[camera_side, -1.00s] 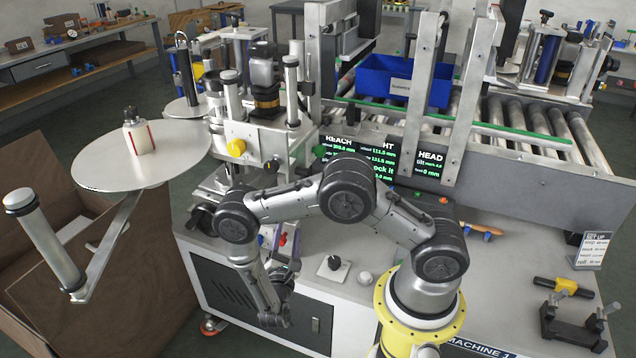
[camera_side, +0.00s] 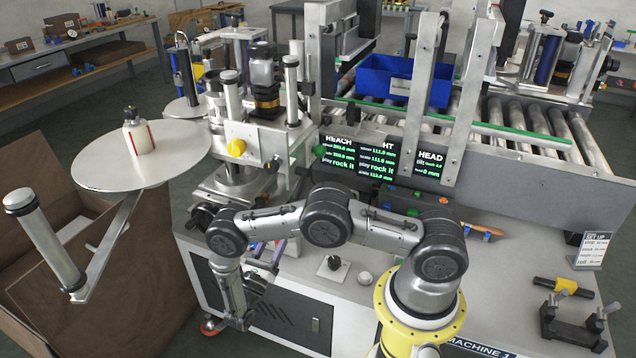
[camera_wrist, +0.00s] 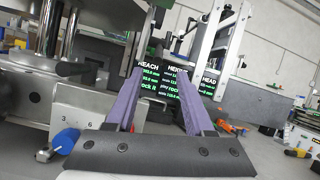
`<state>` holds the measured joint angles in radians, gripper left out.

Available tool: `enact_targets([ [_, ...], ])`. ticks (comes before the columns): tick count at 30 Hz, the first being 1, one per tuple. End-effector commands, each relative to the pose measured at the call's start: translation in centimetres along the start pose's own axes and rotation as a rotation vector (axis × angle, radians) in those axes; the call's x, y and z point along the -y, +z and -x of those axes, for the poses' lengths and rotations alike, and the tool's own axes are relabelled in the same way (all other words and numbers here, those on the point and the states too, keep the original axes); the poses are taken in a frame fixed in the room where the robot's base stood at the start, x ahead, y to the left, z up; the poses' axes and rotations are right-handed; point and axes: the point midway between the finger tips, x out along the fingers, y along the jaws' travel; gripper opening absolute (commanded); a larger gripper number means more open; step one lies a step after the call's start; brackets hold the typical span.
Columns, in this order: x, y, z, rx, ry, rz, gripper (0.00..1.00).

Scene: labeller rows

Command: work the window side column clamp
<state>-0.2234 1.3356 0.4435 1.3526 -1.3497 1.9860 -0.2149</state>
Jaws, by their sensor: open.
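My gripper (camera_wrist: 168,72) shows in the wrist view with two purple fingers apart and nothing visible between them. In the side view my arm's end hangs low at the machine's front left, and its fingers are hard to make out. The labeller's column stand (camera_side: 250,135) rises behind it. In the wrist view a blue handle (camera_wrist: 65,140) sits at the lower left, beside a numbered metal plate (camera_wrist: 85,118), left of the fingers and apart from them. A black knob (camera_wrist: 34,97) sits above it. I cannot tell which part is the window side clamp.
Display panels (camera_side: 385,160) with green and white readings stand behind my arm. A blue bin (camera_side: 400,82) is on the roller conveyor. A round label plate (camera_side: 100,165) sticks out at left. A yellow-and-black tool (camera_side: 563,287) lies at the right.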

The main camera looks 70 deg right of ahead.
Motion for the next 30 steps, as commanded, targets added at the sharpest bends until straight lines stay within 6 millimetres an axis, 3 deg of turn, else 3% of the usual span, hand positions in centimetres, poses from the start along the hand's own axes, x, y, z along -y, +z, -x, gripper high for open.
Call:
enact_targets([
  [3, 0.1, -0.1, -2.6, -0.003, -0.004, -0.003, 0.53],
  [22, 0.1, -0.1, -13.9, -0.004, -0.003, -0.008, 0.53],
  [30, 0.2, 1.7, -14.1, -0.246, 0.052, -0.013, 0.53],
])
